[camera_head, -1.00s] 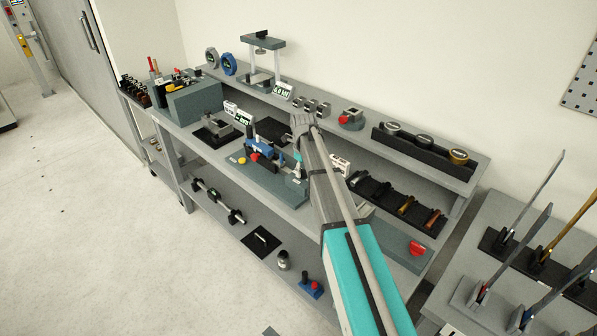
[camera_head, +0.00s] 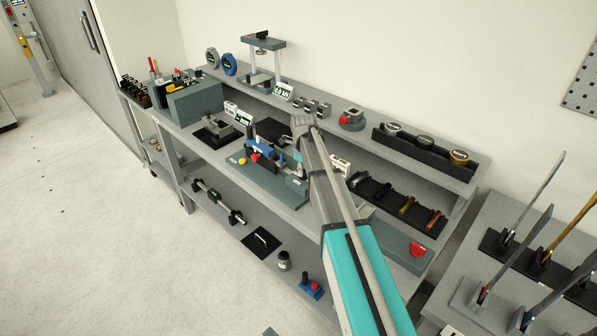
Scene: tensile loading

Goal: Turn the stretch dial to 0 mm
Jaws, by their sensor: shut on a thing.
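The tensile fixture is a grey-green base plate (camera_head: 290,190) on the bench top, with a blue and black clamp assembly (camera_head: 262,150), a red knob (camera_head: 255,157) and a yellow button (camera_head: 242,161). My arm reaches in from the lower right and ends over the right end of this fixture. My gripper (camera_head: 298,168) points down there and is shut on what appears to be the stretch dial. The dial itself is hidden by my gripper and arm, so its reading cannot be seen. A small display (camera_head: 244,118) stands behind the fixture, its text too small to read.
A raised shelf (camera_head: 350,135) behind holds a press frame (camera_head: 263,42), a display (camera_head: 284,91) and a black rack (camera_head: 425,148). A tool tray (camera_head: 372,190) and a red button (camera_head: 417,250) lie right of my arm. A lower shelf (camera_head: 215,190) holds small parts.

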